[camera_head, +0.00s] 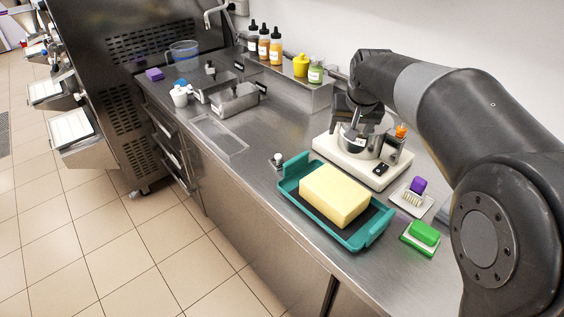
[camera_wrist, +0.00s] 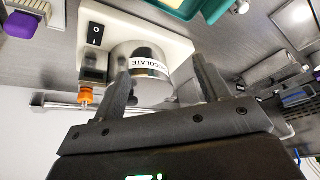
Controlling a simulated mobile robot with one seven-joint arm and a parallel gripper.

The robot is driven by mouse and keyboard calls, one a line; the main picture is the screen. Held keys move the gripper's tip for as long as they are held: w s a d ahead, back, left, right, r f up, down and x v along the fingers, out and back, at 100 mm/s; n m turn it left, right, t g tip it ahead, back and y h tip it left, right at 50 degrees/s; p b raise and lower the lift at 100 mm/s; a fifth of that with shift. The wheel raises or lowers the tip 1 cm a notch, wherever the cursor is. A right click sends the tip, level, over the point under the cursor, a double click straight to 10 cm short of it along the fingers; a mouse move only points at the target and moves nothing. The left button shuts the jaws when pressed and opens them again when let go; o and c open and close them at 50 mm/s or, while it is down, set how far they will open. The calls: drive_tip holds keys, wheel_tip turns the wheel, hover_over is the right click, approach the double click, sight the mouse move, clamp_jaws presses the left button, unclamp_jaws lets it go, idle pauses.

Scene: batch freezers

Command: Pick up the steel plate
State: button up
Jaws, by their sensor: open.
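I cannot surely pick out a steel plate. A round steel container (camera_head: 356,143) stands on a white appliance base (camera_head: 346,166). In the wrist view, the container (camera_wrist: 150,52) carries a label reading CHOCOLATE and lies between and beyond my gripper's fingers (camera_wrist: 164,70). In the head view my gripper (camera_head: 352,118) points down over the container, open; contact cannot be told. The gripper hides part of the container. A flat rectangular tray or plate (camera_head: 219,135) lies on the counter further left; its material is unclear.
A teal tray (camera_head: 285,188) with a yellow block (camera_head: 335,194) stands in front of the white base. Bottles line the back shelf.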

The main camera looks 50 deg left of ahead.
sight(278, 156)
drive_tip(key=s+a+f+n, duration=0.1)
drive_tip(key=s+a+f, duration=0.35)
drive_tip(key=a, duration=0.35)
drive_tip(key=s+a+f+n, duration=0.1)
drive_tip(key=s+a+f, duration=0.35)
drive_tip(key=a, duration=0.45)
drive_tip(key=x, duration=0.9)
drive_tip(key=shift+s+f, duration=0.15)
drive_tip(key=shift+f, duration=0.25)
drive_tip(key=shift+c, duration=0.6)
drive_tip(key=shift+g, duration=0.3)
drive_tip(key=c, duration=1)
